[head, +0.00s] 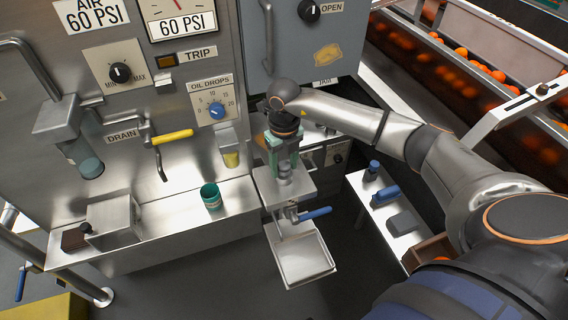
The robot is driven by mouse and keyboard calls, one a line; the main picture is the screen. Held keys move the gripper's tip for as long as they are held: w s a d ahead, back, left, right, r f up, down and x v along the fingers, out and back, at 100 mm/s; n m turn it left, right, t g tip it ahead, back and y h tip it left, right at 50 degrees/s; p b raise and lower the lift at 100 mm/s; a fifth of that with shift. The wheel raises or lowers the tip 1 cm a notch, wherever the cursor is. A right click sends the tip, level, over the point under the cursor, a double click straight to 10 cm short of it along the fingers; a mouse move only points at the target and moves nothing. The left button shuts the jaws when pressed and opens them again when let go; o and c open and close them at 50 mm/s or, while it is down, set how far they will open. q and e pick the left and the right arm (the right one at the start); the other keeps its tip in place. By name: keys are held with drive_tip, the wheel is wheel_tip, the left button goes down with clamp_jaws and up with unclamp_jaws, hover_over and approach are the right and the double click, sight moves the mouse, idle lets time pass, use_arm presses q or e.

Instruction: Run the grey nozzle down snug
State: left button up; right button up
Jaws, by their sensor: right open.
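My right gripper (284,160) reaches in from the right and points down over the steel block (268,188) below the grey cabinet. Its green-sided fingers are open. A small grey piece (285,176), which looks like the nozzle, stands upright just below and between the fingertips. The hand hides its upper part, and I cannot tell whether the fingers touch it or how snugly it sits. My left gripper is not in view.
A blue-handled valve (314,214) and a square steel tray (302,258) are below the block. A green cup (211,197) stands on the steel shelf (165,222) to the left. A side shelf (397,238) holds blue-handled items. Oranges (461,51) fill the conveyor at upper right.

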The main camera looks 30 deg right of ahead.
drive_tip(key=n, duration=0.5)
drive_tip(key=shift+n, duration=0.3)
drive_tip(key=shift+c, duration=0.4)
drive_tip(key=c, duration=0.7)
drive_tip(key=m, duration=1.2)
drive_tip(key=o, duration=0.8)
